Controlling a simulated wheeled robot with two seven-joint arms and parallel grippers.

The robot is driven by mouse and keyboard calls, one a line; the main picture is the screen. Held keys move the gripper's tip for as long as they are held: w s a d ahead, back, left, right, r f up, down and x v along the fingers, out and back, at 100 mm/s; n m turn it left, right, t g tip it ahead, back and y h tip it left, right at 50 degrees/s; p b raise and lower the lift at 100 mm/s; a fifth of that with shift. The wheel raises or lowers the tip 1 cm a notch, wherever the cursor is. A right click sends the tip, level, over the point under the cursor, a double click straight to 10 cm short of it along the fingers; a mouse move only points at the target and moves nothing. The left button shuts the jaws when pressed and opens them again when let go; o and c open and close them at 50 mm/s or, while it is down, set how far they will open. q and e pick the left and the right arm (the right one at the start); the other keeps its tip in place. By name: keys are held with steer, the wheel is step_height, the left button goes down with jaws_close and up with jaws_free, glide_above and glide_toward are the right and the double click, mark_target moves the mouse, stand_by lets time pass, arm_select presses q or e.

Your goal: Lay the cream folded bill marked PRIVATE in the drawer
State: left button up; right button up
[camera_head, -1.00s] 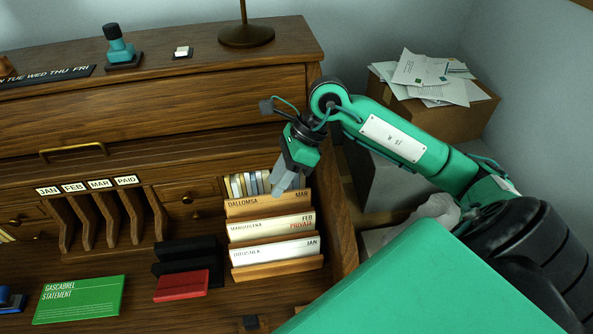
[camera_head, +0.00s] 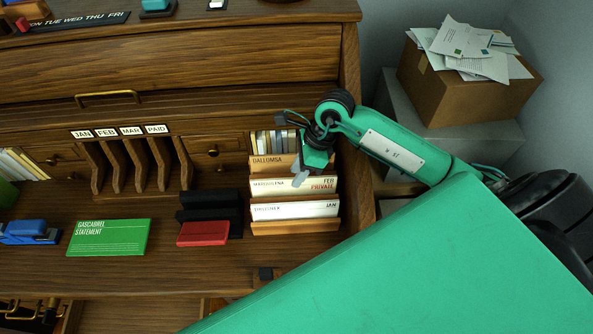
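The cream folded bill marked PRIVATE (camera_head: 275,185) stands in the middle slot of a wooden rack, also marked FEB. My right gripper (camera_head: 301,181) reaches down from the right, with its grey fingers in front of the rear DALLOMSA bill and at the cream bill's top edge. I cannot tell whether they touch it or how far apart they are. Small drawers with knobs (camera_head: 213,152) (camera_head: 55,160) are shut in the desk. Part of a wooden compartment (camera_head: 140,314) shows below the desktop; whether it is an open drawer is unclear. My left gripper is out of view.
A white bill (camera_head: 300,210) stands in the rack's front slot. A red booklet (camera_head: 203,233), black holder (camera_head: 208,200), green statement (camera_head: 108,237) and blue stapler (camera_head: 28,232) lie left of it. A carton of papers (camera_head: 450,95) stands at right.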

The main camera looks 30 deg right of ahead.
steer(key=shift+a+f, duration=0.3)
steer(key=shift+f, duration=0.35)
jaws_close()
steer(key=shift+r, duration=0.1)
steer(key=shift+r+p, duration=0.5)
steer(key=shift+r, duration=0.45)
step_height(320, 180, up, 7)
steer(key=p, duration=0.3)
